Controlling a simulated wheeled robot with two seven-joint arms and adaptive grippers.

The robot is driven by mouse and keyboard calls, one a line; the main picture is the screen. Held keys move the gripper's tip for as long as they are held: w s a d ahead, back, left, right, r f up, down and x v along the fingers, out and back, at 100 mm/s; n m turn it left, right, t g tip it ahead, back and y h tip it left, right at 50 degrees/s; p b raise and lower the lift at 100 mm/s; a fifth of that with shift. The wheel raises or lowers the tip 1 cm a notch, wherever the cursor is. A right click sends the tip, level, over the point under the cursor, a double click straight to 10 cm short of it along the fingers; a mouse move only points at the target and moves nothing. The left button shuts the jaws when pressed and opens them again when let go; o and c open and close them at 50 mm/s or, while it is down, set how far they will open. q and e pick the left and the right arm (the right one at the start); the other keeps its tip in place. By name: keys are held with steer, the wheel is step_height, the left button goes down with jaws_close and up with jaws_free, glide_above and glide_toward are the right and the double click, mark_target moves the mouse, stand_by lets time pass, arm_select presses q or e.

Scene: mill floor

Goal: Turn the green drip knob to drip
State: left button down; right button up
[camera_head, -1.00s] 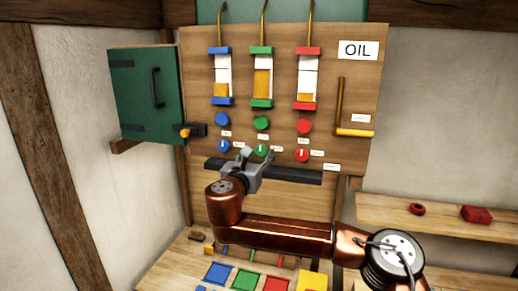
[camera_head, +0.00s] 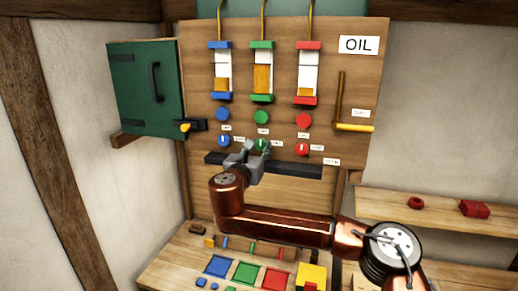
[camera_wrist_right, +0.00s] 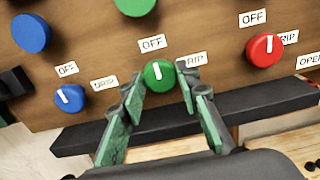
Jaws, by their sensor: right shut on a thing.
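The green drip knob (camera_wrist_right: 160,76) sits on the wooden oil board in the lower knob row. It also shows in the head view (camera_head: 261,145), partly covered. Its white pointer is about upright, towards the OFF label (camera_wrist_right: 152,43); the DRIP label (camera_wrist_right: 190,62) is at its right, partly covered. My right gripper (camera_head: 256,150) is at the knob, and in the right wrist view its fingers (camera_wrist_right: 158,92) stand on both sides of it, shut on it. My left gripper is not in view.
A blue knob (camera_wrist_right: 69,98) and a red knob (camera_wrist_right: 264,50) flank the green one. A dark ledge (camera_head: 296,170) runs just below. Upper knobs and three oil glasses are above. A green cabinet (camera_head: 140,95) is at left; a bench with coloured trays is below.

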steer(key=shift+c, duration=0.6)
steer(key=shift+f+m+b, duration=0.15)
steer(key=shift+m+b, duration=0.75)
steer(key=shift+b, duration=0.3)
steer(key=m+b, duration=0.2)
steer(key=shift+f+m+b, duration=0.1)
steer(key=shift+m+b, duration=0.2)
steer(key=shift+b, duration=0.05)
steer(key=m+b, duration=0.3)
steer(key=shift+m, duration=0.3)
steer(key=m+b, duration=0.2)
steer(key=m, duration=0.2)
steer(key=shift+m+b, duration=0.3)
steer(key=m+b, duration=0.1)
steer(key=m, duration=0.2)
steer(key=shift+a, duration=0.1)
steer(key=shift+r+m+b, duration=0.2)
steer(key=shift+m+b, duration=0.25)
steer(key=shift+m, duration=0.65)
